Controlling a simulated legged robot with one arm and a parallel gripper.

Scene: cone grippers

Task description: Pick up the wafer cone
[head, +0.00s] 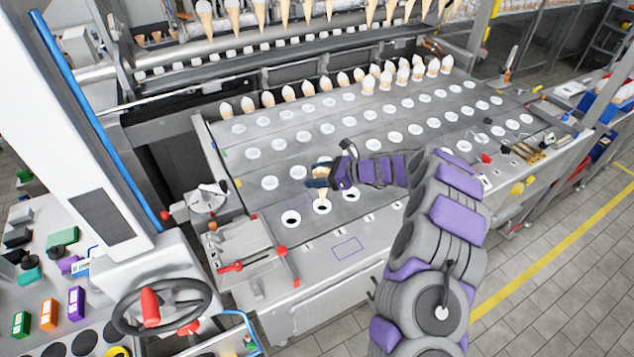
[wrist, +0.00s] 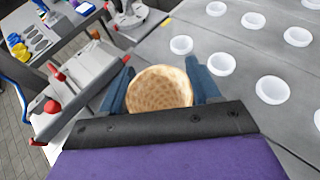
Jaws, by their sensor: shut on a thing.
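My gripper (head: 318,184) is over the front left part of the metal machine table. It is shut on a wafer cone (head: 323,191), which hangs below the fingers, close above a hole in the front row. In the wrist view the cone (wrist: 160,90) shows as a round tan waffle-patterned opening between the two blue fingers (wrist: 158,88). The cone's tip is hidden in the wrist view, and I cannot tell in the head view whether it enters the hole.
The table (head: 240,163) has rows of white-rimmed holes. Filled cones (head: 300,91) stand in its back rows, and more cones (head: 283,12) hang above. A lever fixture (head: 245,255) with red knobs and a handwheel (head: 160,305) stand at the left.

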